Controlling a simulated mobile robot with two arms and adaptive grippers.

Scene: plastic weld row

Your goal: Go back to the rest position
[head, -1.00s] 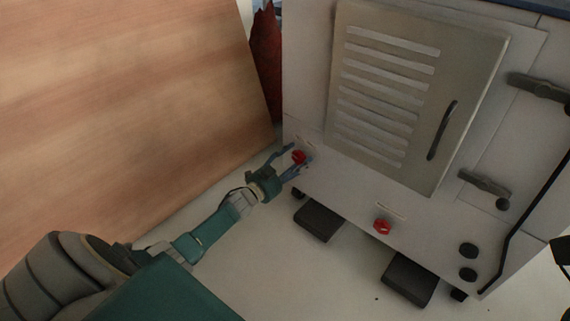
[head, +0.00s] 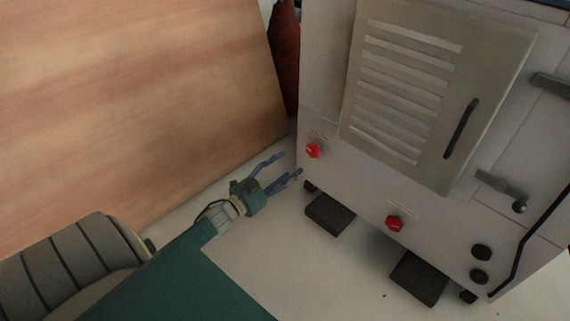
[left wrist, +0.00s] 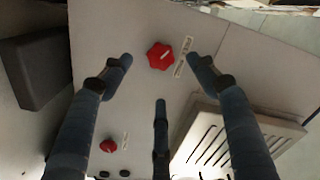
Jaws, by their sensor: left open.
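My left gripper (head: 279,173) is open and empty, a short way to the left of the grey machine's (head: 325,118) front. A red knob (head: 313,150) sits on the lower left of that front, up and right of the fingers and apart from them. In the left wrist view this knob (left wrist: 160,56) shows beyond and between the open fingers (left wrist: 161,75). A second red knob (head: 395,223) sits lower right on the machine, and it also shows in the left wrist view (left wrist: 108,146). My right gripper is not in view.
A large wooden panel (head: 130,90) stands on the left behind my arm. The machine has a slatted door (head: 410,95) with a dark handle (head: 461,128). Dark foot blocks (head: 330,214) stand under the machine. Pale floor (head: 290,260) lies clear in front.

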